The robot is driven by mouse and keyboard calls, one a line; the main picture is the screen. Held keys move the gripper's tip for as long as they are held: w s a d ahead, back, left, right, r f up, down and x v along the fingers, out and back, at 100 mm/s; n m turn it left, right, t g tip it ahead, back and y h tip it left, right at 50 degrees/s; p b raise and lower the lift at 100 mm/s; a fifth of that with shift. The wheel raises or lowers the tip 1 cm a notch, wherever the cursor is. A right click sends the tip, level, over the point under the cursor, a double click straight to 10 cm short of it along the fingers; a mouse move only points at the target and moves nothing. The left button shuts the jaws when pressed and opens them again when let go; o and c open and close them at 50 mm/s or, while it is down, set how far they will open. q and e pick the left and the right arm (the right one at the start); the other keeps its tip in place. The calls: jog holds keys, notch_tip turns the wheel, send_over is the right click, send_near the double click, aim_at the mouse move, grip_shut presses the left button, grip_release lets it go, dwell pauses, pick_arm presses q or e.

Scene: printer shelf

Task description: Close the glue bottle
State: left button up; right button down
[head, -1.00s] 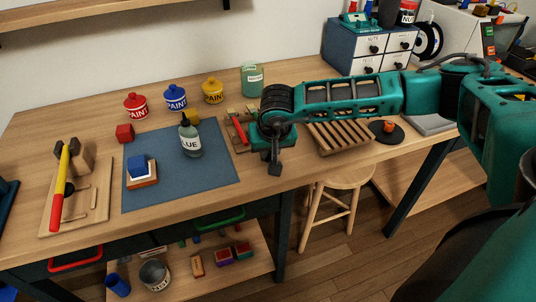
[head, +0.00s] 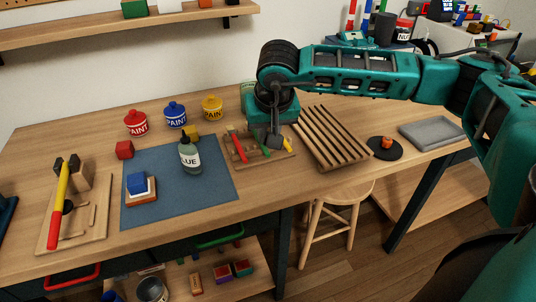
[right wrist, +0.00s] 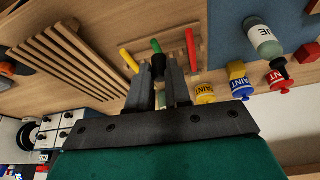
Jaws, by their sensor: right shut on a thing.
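The glue bottle (head: 190,157) is grey-green with a white label and stands upright on the blue mat. It also shows in the right wrist view (right wrist: 264,42), at the upper right. My right gripper (head: 274,142) is over the wooden tool rack, to the right of the bottle and apart from it. In the right wrist view its fingers (right wrist: 158,72) are shut on a small dark cap-like piece (right wrist: 158,66). The fingers hide part of this piece. My left gripper is not in view.
The tool rack (head: 240,160) with coloured handles lies below my right gripper. A slatted wooden rack (head: 335,140) lies to its right. Red (head: 136,124), blue (head: 175,116) and yellow (head: 212,107) paint pots stand behind the mat (head: 170,204). The mat's front right is clear.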

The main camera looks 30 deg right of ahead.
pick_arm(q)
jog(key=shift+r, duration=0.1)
pick_arm(e)
notch_tip(320, 180, up, 9)
jog(key=shift+r, duration=0.15)
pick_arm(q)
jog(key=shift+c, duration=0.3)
